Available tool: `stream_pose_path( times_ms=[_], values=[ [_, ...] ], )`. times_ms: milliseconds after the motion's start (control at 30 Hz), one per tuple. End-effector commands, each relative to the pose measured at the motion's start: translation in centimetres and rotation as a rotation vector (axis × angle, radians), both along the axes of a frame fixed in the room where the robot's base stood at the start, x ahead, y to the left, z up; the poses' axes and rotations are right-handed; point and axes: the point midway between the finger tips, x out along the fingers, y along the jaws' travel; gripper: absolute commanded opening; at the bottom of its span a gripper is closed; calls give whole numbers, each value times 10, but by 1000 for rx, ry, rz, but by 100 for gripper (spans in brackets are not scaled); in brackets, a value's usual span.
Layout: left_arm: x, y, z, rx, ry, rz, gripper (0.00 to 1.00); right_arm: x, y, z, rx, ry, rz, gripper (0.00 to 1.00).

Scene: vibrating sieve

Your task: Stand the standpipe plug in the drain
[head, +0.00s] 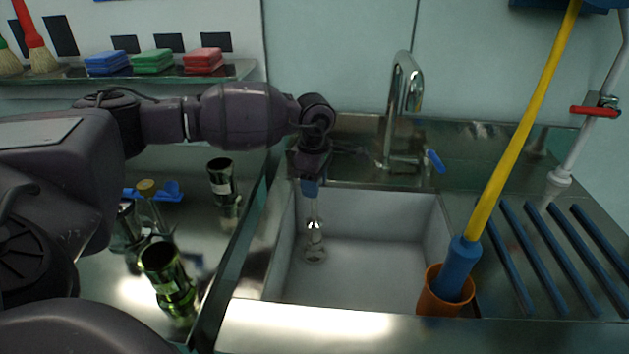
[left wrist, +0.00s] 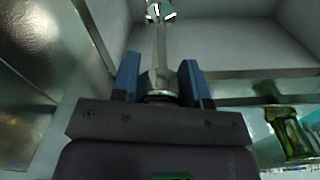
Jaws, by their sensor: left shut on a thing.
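My left gripper (head: 310,190) is over the left part of the grey sink basin (head: 375,270) and points down. It is shut on the standpipe plug (head: 313,212), a slim pale pipe that hangs about upright below the blue fingers. In the left wrist view the standpipe (left wrist: 160,45) runs away from between the two blue fingertips (left wrist: 160,80). A round shiny drain (head: 315,256) shows on the basin floor just below the pipe's lower end. I cannot tell whether the pipe touches it. My right gripper is not in view.
A tap (head: 404,90) with a blue lever stands behind the basin. An orange cup (head: 443,294) holding a blue-and-yellow pole (head: 480,215) stands at the basin's front right. Blue bars (head: 530,255) lie to the right. Dark green cups (head: 168,275) stand left of the basin.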

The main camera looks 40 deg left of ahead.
Motion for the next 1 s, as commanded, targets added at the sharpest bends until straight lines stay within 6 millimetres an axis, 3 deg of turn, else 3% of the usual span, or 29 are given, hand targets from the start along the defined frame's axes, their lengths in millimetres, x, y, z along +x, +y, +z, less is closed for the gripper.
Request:
stream_pose_path(
  times_ms=[467, 1000],
  values=[
    [0, 0, -6, 0, -2, 0, 0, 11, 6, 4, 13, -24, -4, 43],
    [0, 0, -11, 0, -3, 0, 0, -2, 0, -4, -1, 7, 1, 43]
  ],
)
